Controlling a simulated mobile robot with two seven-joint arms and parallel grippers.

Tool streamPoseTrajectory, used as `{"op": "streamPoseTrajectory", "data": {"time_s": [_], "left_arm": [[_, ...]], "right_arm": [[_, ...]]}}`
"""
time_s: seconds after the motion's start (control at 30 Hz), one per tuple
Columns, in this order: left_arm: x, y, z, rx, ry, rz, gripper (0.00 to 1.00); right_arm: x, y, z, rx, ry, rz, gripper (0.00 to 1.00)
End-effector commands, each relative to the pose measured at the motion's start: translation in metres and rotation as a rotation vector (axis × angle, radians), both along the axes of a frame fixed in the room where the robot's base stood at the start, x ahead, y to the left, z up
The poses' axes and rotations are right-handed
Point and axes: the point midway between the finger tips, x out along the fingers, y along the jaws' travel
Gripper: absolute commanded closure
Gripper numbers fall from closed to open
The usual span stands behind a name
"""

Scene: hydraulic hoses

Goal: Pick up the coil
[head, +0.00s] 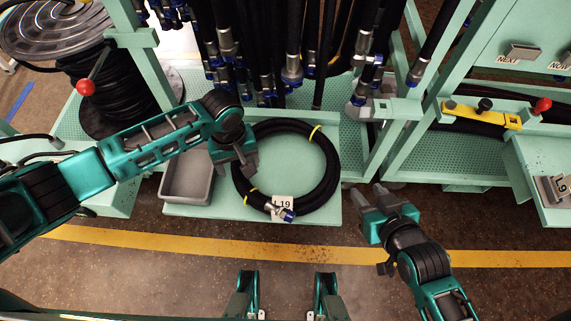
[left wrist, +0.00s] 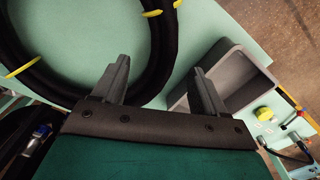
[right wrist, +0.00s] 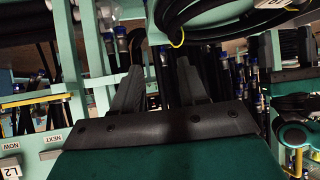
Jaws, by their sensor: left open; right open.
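The coil (head: 327,165) is a black hose wound in a ring with yellow ties, a blue-capped end fitting and a white tag reading 19. It lies flat on a pale green shelf (head: 200,211). My left gripper (head: 246,168) is open at the coil's left side. In the left wrist view the coil (left wrist: 160,50) passes beside and between the open fingers; I cannot tell whether they touch it. My right gripper (head: 366,203) is open and empty, to the right of the shelf and apart from the coil. The coil's edge also shows at the top of the right wrist view (right wrist: 220,33).
A grey bin (head: 187,180) stands on the shelf left of the coil. Hoses with blue-capped fittings (head: 291,70) hang behind it. A hose reel with a red knob (head: 86,87) is at the left. A green cart (head: 480,150) stands at the right. The front floor is clear.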

Motion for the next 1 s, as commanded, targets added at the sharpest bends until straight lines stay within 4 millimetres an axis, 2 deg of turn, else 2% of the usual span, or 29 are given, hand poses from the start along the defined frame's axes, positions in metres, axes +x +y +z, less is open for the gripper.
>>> {"op": "streamPoseTrajectory", "data": {"time_s": [0.17, 0.3, 0.4, 0.73, 1.0], "left_arm": [[0.001, 0.001, -0.015, 0.0, -0.001, -0.001, 0.28], [0.003, 0.003, -0.039, 0.001, -0.001, -0.001, 0.28], [0.003, 0.003, -0.051, 0.0, 0.0, -0.002, 0.28], [0.003, 0.002, -0.056, -0.002, -0.002, -0.002, 0.28], [0.003, 0.003, -0.056, -0.002, -0.002, -0.002, 0.53]], "right_arm": [[0.003, 0.001, -0.003, 0.0, -0.005, 0.004, 0.57], [0.003, 0.004, -0.012, 0.005, 0.0, 0.009, 0.57], [0.005, 0.007, -0.01, 0.011, -0.003, 0.014, 0.57], [0.01, 0.012, -0.003, 0.019, -0.015, 0.023, 0.57], [0.01, 0.011, -0.004, 0.018, -0.015, 0.02, 0.57]]}}
